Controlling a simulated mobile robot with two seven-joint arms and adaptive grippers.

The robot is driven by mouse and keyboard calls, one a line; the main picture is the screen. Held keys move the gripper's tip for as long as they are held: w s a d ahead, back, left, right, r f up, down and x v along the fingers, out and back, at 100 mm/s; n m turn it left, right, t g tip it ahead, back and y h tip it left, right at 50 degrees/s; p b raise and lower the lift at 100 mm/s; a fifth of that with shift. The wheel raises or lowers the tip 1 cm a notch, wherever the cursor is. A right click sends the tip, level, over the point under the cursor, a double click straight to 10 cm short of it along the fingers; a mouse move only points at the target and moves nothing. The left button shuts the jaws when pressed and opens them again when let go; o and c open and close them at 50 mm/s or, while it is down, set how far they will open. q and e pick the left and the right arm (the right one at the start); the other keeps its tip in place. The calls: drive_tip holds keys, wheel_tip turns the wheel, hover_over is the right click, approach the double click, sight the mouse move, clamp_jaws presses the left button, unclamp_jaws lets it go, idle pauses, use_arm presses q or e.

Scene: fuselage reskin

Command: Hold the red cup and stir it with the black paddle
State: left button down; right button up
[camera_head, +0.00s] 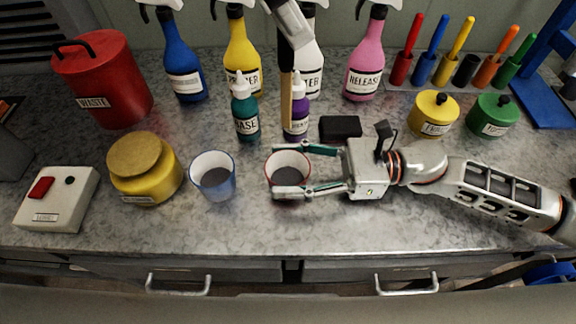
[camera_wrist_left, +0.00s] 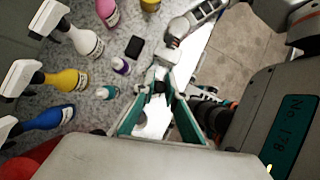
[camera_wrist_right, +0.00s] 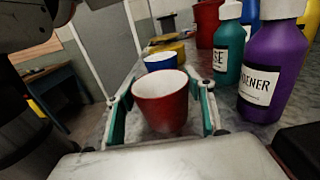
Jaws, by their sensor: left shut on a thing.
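The red cup (camera_head: 267,170) stands upright on the counter, with grey contents inside. My right gripper (camera_head: 295,169) is open around it; the right wrist view shows the cup (camera_wrist_right: 160,104) between the fingers with a narrow gap on each side. My left gripper (camera_head: 289,38) is high at the top of the head view, shut on the black paddle. The paddle has a black upper part (camera_head: 286,58) and a tan lower strip (camera_head: 286,104). Its lower end appears just behind the cup's far rim, outside the cup. In the left wrist view the fingers (camera_wrist_left: 160,88) close on something dark.
A blue cup (camera_head: 214,190) stands left of the red cup. Teal (camera_head: 245,118) and purple (camera_head: 297,122) bottles and a black block (camera_head: 340,127) are behind it. Spray bottles line the back. A yellow jar (camera_head: 147,185) is farther left. The counter's front strip is clear.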

use_arm(q)
wheel_tip(320, 180, down, 16)
drive_tip(key=w+g, duration=0.1)
drive_tip(key=w, duration=0.1)
drive_tip(key=shift+w+g, duration=0.15)
drive_tip(key=shift+g, duration=0.15)
idle(1.1)
idle(0.4)
